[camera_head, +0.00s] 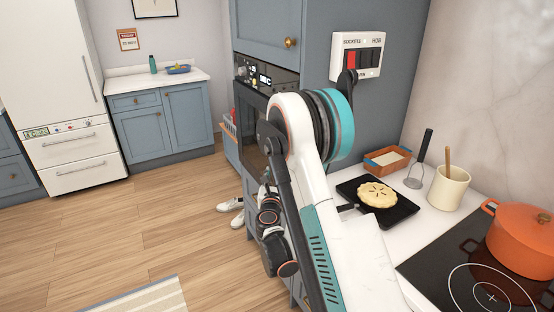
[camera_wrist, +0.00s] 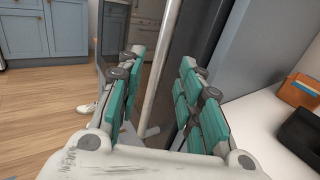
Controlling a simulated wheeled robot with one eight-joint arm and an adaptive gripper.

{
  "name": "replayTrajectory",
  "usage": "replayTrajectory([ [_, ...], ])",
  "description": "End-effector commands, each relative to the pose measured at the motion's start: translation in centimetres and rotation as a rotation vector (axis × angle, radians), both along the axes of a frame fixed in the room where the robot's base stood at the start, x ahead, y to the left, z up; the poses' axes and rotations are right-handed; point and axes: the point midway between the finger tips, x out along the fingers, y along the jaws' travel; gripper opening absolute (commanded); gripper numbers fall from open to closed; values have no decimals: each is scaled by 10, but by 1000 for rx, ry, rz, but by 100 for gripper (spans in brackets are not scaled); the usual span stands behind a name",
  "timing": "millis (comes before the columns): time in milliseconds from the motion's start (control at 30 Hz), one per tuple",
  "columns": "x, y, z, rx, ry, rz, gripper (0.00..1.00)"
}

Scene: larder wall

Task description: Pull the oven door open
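The oven (camera_head: 266,76) is built into a tall blue cabinet in the head view. Its dark door (camera_head: 250,118) is partly hidden behind my arm and looks closed. In the wrist view a pale metal bar, which looks like the oven door handle (camera_wrist: 163,72), runs at a steep slant between my fingers, in front of dark glossy surfaces. My gripper (camera_wrist: 162,60) is open, with one teal-padded finger on each side of the bar. Gaps show between the pads and the bar. The fingertips cannot be made out in the head view.
A worktop at right holds a pie (camera_head: 377,195) on a black tray, a utensil pot (camera_head: 448,187) and an orange pan (camera_head: 519,237) by the hob. White shoes (camera_head: 231,208) lie on the floor near the oven cabinet. The wooden floor at left is mostly clear.

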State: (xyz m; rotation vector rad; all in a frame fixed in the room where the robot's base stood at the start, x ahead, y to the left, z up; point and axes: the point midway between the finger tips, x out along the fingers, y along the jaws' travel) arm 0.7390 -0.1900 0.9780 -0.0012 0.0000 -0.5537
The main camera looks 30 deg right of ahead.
Motion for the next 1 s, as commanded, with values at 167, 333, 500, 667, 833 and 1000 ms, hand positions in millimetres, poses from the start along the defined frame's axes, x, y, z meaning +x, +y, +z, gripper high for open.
replayTrajectory([
  [167, 31, -20, -3, 1, -1, -2, 34],
  [333, 53, -34, -3, 1, -1, -3, 34],
  [500, 64, -40, -2, 1, -1, -1, 34],
  [667, 67, -42, -1, 1, -1, -1, 34],
  [833, 67, -42, -1, 1, -1, -1, 34],
  [1000, 67, -42, -1, 1, -1, -1, 0],
])
